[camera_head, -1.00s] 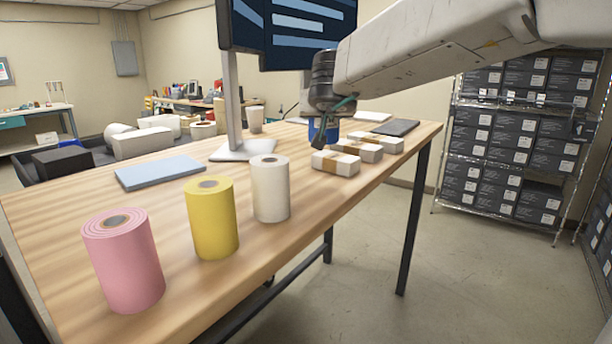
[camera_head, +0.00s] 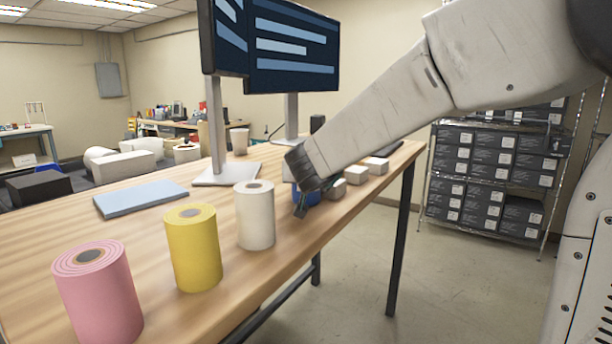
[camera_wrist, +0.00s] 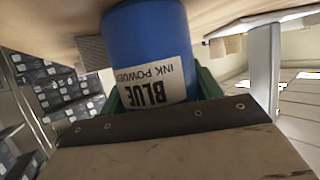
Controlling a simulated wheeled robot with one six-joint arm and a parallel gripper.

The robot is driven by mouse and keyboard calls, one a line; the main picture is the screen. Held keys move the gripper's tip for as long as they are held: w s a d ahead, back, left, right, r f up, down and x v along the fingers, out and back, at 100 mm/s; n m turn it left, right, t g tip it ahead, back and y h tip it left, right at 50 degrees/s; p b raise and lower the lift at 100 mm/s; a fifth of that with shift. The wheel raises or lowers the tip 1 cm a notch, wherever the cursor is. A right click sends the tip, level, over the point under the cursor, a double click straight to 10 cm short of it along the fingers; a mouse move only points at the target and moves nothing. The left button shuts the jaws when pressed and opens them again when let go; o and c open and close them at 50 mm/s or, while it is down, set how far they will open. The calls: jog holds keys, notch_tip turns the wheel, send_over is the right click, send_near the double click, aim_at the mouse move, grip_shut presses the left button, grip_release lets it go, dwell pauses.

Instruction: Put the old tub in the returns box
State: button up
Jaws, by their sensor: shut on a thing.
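The old tub is a blue cylinder (camera_wrist: 150,45) with a white label reading "BLUE INK POWDER", upside down in the wrist view. My gripper (camera_wrist: 155,88) is shut on it, with green fingers at its sides. In the head view my gripper (camera_head: 303,203) is near the front edge of the table, and only a little of the blue tub (camera_head: 312,196) shows past it. Whether the tub touches the tabletop is hard to tell. I cannot make out a returns box in either view.
Pink (camera_head: 98,295), yellow (camera_head: 192,248) and white (camera_head: 255,215) rolls stand along the table's (camera_head: 130,235) front edge. Small white packs (camera_head: 375,165) lie just beyond my gripper. A monitor stand (camera_head: 226,175) and blue pad (camera_head: 142,198) are behind. Shelved dark boxes (camera_head: 490,175) stand right.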

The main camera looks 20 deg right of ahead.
jog(key=shift+f, duration=0.15)
jog(key=o, duration=1)
